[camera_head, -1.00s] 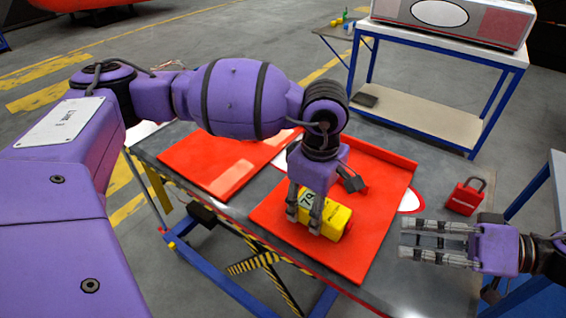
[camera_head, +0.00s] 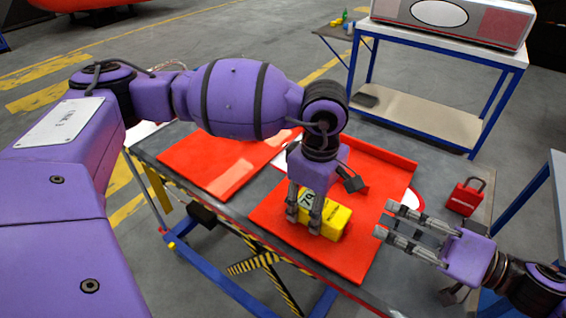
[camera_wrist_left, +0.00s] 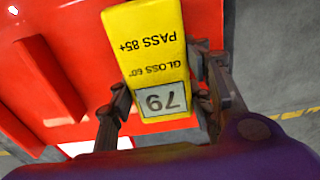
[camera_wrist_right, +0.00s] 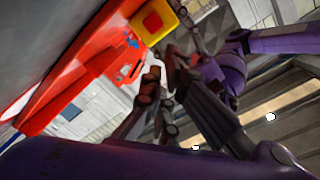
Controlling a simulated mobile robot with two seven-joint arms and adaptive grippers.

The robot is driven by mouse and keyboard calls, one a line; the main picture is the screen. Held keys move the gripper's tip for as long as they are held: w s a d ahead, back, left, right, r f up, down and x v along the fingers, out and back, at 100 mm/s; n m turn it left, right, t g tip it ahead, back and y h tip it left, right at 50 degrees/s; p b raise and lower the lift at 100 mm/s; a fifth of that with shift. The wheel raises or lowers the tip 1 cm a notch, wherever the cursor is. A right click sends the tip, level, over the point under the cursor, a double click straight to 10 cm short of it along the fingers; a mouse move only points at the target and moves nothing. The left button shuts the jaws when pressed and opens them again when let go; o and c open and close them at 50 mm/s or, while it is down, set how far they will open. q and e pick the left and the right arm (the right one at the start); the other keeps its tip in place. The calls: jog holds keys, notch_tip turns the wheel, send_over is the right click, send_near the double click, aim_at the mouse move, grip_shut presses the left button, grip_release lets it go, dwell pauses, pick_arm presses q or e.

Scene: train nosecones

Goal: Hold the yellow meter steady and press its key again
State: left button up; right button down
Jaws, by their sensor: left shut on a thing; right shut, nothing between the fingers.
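The yellow meter (camera_head: 336,222) lies on the red panel on the table. My left gripper (camera_head: 304,222) is shut on it from above, one finger on each side. The left wrist view shows the meter's top (camera_wrist_left: 150,45) with "PASS 85+", "GLOSS 60°" and a display reading 79. My right gripper (camera_head: 386,220) is shut and empty, to the right of the meter and apart from it, its fingers pointing towards it. In the right wrist view a red square key (camera_wrist_right: 153,21) shows on the meter's yellow end face, beyond my right fingertips.
The red panel (camera_head: 350,262) has a raised edge at the back. A second red panel (camera_head: 205,160) lies to the left on the grey table. A red padlock (camera_head: 465,197) stands at the table's right side. A blue-framed bench (camera_head: 440,50) is behind.

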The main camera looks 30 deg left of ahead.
aim_at(348, 228)
pick_arm(q)
jog(key=shift+s+f, duration=0.1)
jog(key=shift+f, duration=0.1)
pick_arm(e)
jog(key=m+t, duration=0.2)
jog(key=shift+a+r+t, duration=0.2)
jog(key=shift+a+t, duration=0.1)
jog(key=t, duration=0.1)
jog(key=m+t, duration=0.1)
jog(key=shift+w+d+r+m+t, duration=0.1)
jog(key=shift+w+d+m+t, duration=0.05)
jog(key=shift+m+t, duration=0.15)
jog(key=d+m+t+h, duration=0.2)
jog(key=m+t, duration=0.1)
jog(key=shift+d+f+h, duration=0.15)
jog(key=shift+f+h, duration=0.15)
jog(key=shift+f, duration=0.1)
jog(key=d+f+m+h, duration=0.1)
jog(key=s+d+f+m+t+h, duration=0.1)
jog(key=d, duration=0.1)
jog(key=s+d+f+m+h, duration=0.1)
jog(key=h, duration=0.1)
jog(key=shift+d, duration=0.4)
jog(key=shift+w+a+f, duration=0.1)
jog(key=shift+w+a, duration=0.1)
jog(key=shift+a, duration=1.95)
jog(key=shift+w+a+f, duration=0.1)
jog(key=shift+w+a, duration=0.05)
jog(key=shift+a, duration=2)
